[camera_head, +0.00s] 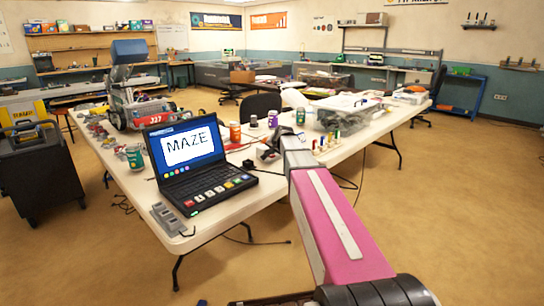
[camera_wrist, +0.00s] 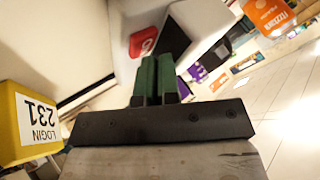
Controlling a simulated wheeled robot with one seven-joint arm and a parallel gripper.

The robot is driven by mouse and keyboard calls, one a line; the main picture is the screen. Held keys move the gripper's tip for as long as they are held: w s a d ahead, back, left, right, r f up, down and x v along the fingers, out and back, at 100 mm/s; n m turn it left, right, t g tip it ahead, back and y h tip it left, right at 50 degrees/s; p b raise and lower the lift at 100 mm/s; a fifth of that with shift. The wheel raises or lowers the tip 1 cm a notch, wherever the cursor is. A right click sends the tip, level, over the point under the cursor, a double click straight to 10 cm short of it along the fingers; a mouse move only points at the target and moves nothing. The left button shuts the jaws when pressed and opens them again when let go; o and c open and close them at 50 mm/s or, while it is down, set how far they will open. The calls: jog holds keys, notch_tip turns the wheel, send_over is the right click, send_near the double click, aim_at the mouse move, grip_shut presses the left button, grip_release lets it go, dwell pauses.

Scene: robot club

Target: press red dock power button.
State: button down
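A red rounded piece with a small white mark (camera_wrist: 143,42) shows in the wrist view, at the left side of a pale panel (camera_wrist: 205,20); I cannot tell for sure that it is the dock's power button. My gripper (camera_wrist: 160,58) has its two green fingers side by side with no clear gap, nothing seen between them. The fingertips lie just below and right of the red piece in the picture; touching or apart cannot be told. In the head view, my gripper (camera_head: 268,152) is a small dark shape over the table, and no dock button can be made out there.
A long white table (camera_head: 225,222) carries an open laptop (camera_head: 200,165) showing MAZE, a robot vehicle (camera_head: 135,105), jars and a clear bin (camera_head: 345,112). A yellow LOGIN 231 block (camera_wrist: 35,125) is at the left of the wrist view. The floor at right (camera_head: 460,200) is clear.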

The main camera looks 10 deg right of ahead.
jog(key=shift+w+a+f, duration=0.15)
jog(key=shift+a+f, duration=0.05)
jog(key=shift+f, duration=0.4)
jog(key=shift+w+r, duration=0.15)
jog(key=shift+r, duration=0.55)
jog(key=shift+w+r, duration=0.15)
jog(key=shift+r, duration=0.55)
jog(key=shift+s+r, duration=0.1)
jog(key=shift+r, duration=0.05)
notch_tip(320, 180, up, 6)
jog(key=shift+s+d+f, duration=0.1)
jog(key=shift+s+f, duration=0.05)
jog(key=shift+f, duration=0.05)
